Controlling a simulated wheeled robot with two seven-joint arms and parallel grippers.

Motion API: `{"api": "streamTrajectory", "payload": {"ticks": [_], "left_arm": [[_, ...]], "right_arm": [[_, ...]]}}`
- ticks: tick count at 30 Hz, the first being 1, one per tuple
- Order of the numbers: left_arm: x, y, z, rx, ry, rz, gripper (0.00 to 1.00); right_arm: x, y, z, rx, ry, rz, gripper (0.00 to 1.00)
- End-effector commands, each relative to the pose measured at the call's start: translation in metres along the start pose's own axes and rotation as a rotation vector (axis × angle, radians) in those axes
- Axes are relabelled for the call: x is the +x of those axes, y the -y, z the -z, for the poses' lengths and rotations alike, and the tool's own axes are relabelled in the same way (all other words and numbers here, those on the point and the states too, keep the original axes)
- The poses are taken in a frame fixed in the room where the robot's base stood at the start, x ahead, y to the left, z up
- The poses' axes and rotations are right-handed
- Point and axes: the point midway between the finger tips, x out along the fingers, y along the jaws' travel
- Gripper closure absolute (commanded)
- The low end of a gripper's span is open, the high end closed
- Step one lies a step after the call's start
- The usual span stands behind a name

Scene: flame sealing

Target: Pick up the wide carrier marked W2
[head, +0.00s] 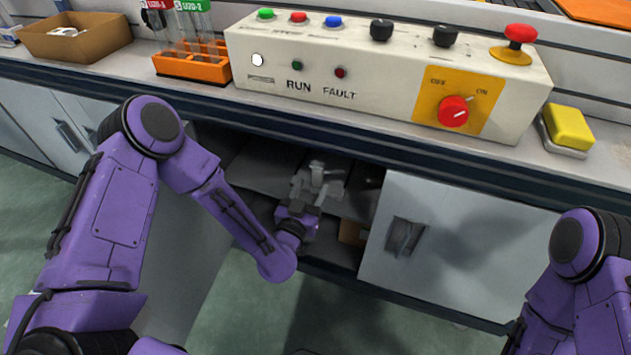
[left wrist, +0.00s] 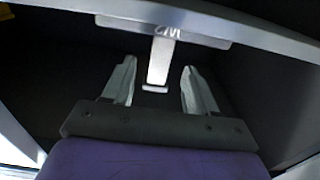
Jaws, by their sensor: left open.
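The wide carrier (left wrist: 205,38) is a pale, broad plate with a narrow handle (left wrist: 158,62) pointing towards my gripper. In the left wrist view a mark that looks like W2 reads upside down where the handle meets the plate. My left gripper (left wrist: 160,80) is open, with one finger on each side of the handle's end and a gap on both sides. In the head view my left gripper (head: 310,190) reaches into the open cabinet, close to a pale shape there. My right gripper is out of view; only part of that arm shows.
The open cabinet (head: 255,165) is dark, with a shelf edge (left wrist: 235,20) running above the carrier. A brown box (head: 352,232) sits low inside. A grey door (head: 440,245) stands to the right. The control panel (head: 370,85) and an orange tube rack (head: 190,65) stand on the bench above.

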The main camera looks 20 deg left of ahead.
Motion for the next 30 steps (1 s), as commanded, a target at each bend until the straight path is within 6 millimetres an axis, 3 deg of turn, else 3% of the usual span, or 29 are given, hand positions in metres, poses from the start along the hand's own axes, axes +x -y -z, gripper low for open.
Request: {"api": "streamTrajectory", "payload": {"ticks": [6,10,22,23,27,28,30], "left_arm": [[0.041,0.001,-0.002,-0.001,0.000,0.004,0.43],[0.057,0.001,-0.002,0.000,0.001,0.002,0.43],[0.066,0.001,-0.001,0.000,0.002,0.001,0.43],[0.066,0.001,-0.001,0.000,0.002,0.001,0.49],[0.066,0.001,-0.001,0.000,0.002,0.001,0.95],[0.066,0.001,-0.001,0.000,0.002,0.001,1.00],[0.066,0.001,-0.001,0.000,0.002,0.001,1.00]], "right_arm": [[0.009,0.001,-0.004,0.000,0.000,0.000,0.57],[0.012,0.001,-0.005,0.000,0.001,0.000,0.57],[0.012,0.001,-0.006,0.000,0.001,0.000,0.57],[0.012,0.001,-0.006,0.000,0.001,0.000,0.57],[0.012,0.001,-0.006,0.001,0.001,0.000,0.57],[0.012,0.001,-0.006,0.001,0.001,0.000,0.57],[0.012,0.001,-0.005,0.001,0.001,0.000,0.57]]}}
